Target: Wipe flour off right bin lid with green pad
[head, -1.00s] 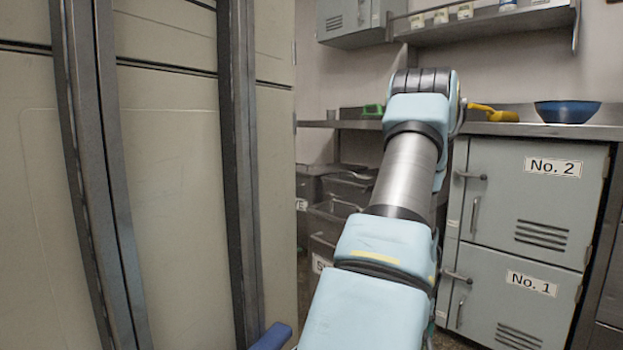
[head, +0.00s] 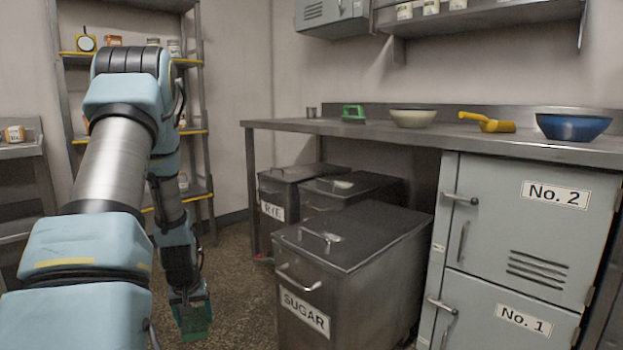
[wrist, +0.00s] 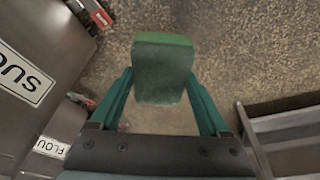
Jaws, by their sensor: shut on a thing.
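My gripper (wrist: 160,100) is shut on the green pad (wrist: 163,68). In the head view the pad (head: 195,320) hangs low over the floor, left of the bins and apart from them. The front right bin (head: 352,285), labelled SUGAR, has a dark flat lid (head: 365,228) with a metal handle. Behind it stand a bin labelled RYE (head: 275,208) and a bin with a partly hidden front (head: 375,188). I cannot make out flour clearly on the lids. In the wrist view the SUGAR label (wrist: 22,72) is cut off at the left, and a label reading FLOU (wrist: 50,148) shows below it.
A steel counter (head: 300,127) overhangs the rear bins. It holds a green-handled item (head: 353,113), a cream bowl (head: 413,118), a yellow scoop (head: 490,122) and a blue bowl (head: 572,125). Lockers (head: 520,240) stand close right of the SUGAR bin. Floor (head: 235,285) left of it is clear.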

